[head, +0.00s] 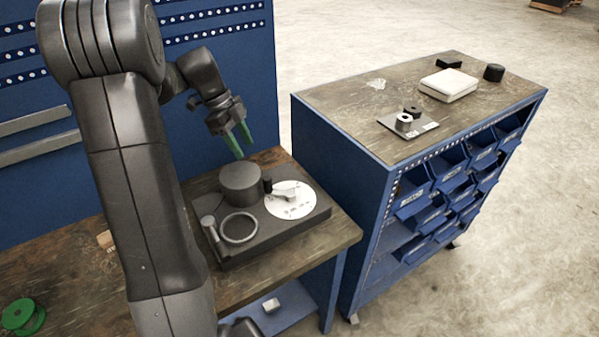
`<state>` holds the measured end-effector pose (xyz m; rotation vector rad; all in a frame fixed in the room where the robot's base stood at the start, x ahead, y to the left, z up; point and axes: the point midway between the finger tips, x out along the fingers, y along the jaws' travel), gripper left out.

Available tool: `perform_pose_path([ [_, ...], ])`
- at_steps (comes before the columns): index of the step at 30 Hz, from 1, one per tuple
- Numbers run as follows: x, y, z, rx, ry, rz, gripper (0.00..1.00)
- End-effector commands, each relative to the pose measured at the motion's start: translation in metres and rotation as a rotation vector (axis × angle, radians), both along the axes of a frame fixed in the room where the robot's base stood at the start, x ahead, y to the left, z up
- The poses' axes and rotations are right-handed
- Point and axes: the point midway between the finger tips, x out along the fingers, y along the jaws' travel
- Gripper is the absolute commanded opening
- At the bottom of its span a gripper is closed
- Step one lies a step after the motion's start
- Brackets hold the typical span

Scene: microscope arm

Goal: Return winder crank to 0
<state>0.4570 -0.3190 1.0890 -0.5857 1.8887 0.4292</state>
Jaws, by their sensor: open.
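A dark base plate (262,246) sits on the wooden bench. At its right end is a white dial (300,210) with small markings too small to read. A pale grey crank arm (287,190) lies across the dial, with a small black knob (267,185) at its left end, near the dial's edge. I cannot tell which mark it points to. A dark cylinder (240,180) stands left of the knob. My gripper (244,148) has green fingers, open and empty, pointing down above and behind the cylinder, apart from the crank.
A dark ring (239,228) and a small lever (208,222) are at the base plate's front left. A blue tool panel (215,60) rises behind. A blue cabinet (340,150) with small bins stands right. Green discs (22,315) lie on the bench at left.

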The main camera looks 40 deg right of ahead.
Motion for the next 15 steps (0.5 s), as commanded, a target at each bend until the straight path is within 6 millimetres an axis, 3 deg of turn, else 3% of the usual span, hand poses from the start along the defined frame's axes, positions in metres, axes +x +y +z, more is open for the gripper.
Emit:
perform_pose_path([
  [8,-0.005,-0.006,-0.012,-0.024,-0.002,-0.061,0.45],
  [15,-0.021,-0.015,-0.055,-0.021,0.001,-0.06,0.45],
])
